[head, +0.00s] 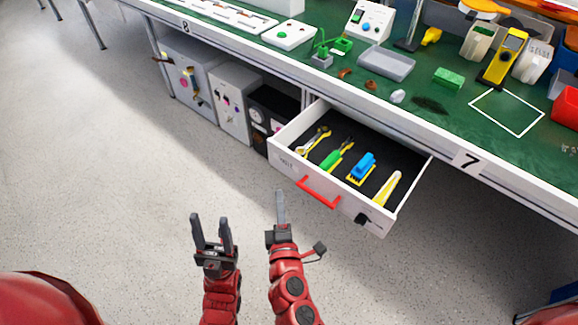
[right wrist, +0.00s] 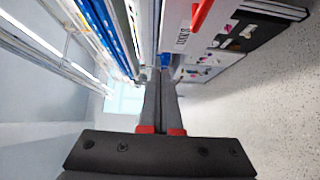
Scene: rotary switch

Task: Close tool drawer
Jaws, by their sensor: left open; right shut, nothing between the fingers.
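The tool drawer (head: 376,217) is pulled out from under the green-topped workbench. It has a white front and a red handle (head: 318,192), and tools lie on its dark liner. In the right wrist view the red handle (right wrist: 201,14) shows at the top. My left gripper (head: 211,221) is open and empty, in front of and to the left of the drawer, apart from it. My right gripper (head: 280,195) is shut with nothing in it, its fingers pointing up just left of the handle and drawer front. In the right wrist view its fingers (right wrist: 161,85) lie together.
The drawer holds a wrench (head: 316,141), a green-handled tool (head: 331,158) and a blue item (head: 364,163). Grey cabinets (head: 232,95) stand under the bench to the left. The bench top (head: 420,85) carries several objects. The floor in front is clear.

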